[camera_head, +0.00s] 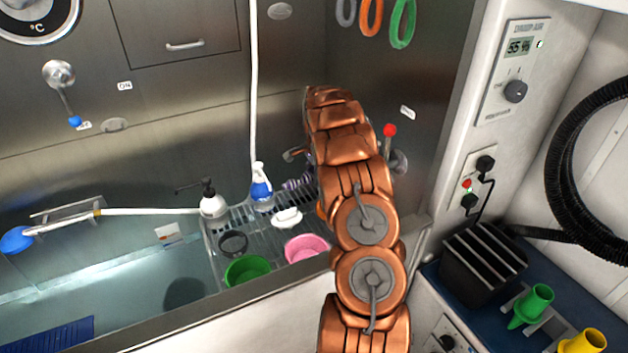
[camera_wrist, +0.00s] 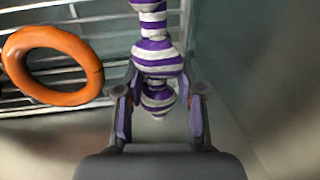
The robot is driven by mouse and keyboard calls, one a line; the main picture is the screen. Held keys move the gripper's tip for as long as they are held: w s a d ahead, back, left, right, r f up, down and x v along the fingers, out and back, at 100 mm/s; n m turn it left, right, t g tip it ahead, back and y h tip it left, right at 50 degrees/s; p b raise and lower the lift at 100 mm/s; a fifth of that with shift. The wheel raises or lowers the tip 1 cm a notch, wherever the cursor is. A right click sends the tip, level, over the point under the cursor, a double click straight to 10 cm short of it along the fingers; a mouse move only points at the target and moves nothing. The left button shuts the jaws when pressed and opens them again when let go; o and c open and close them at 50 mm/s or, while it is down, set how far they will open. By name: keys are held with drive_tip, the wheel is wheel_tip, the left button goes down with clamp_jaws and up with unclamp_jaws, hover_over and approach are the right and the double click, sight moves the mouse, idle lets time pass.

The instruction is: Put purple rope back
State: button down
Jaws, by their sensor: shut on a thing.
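The purple rope (camera_wrist: 155,60) is a knotted, purple-and-white striped piece that runs up through the middle of the wrist view. My gripper (camera_wrist: 160,103) is shut on its lower end, with one finger on each side of a striped knot. In the head view, a small purple striped part of the rope (camera_head: 297,183) shows just left of my copper arm, by the wire rack. My gripper is mostly hidden behind the arm there.
In the wrist view, an orange ring (camera_wrist: 60,98) is near metal bars. A red-knobbed lever (camera_head: 389,131) stands right of my arm.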

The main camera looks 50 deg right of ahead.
wheel_tip(320, 180, down, 2)
drive_tip(key=shift+f+p, duration=0.1)
drive_tip(key=shift+p, duration=0.5)
drive_tip(key=shift+w+d+f+p, duration=0.1)
drive_tip(key=shift+d+f+p, duration=0.15)
drive_tip(key=shift+f, duration=0.25)
drive_tip(key=shift+f, duration=0.1)
drive_tip(key=c, duration=0.7)
unclamp_jaws()
